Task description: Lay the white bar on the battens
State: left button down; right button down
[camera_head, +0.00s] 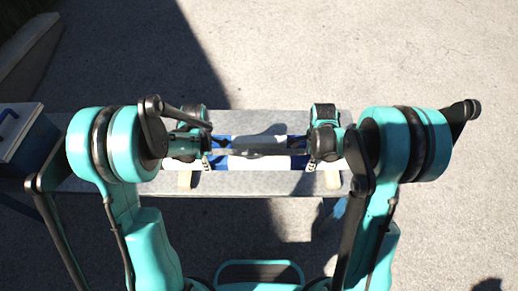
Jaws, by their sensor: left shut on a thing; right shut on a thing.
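The white bar (258,162) with blue sections near its ends lies crosswise between my two grippers, above the grey bench. My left gripper (205,155) is shut on its left end and my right gripper (313,155) is shut on its right end. The rest of each batten is hidden by my grippers and the bar. I cannot tell whether the bar touches the battens.
The grey bench (258,187) has bare surface in front of the bar. A blue box (22,135) with a pale lid stands at the far left. Open pavement (400,50) lies behind the bench, partly in shadow.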

pick_arm(q)
jog(key=shift+f, duration=0.2)
pick_arm(e)
jog(key=shift+f, duration=0.15)
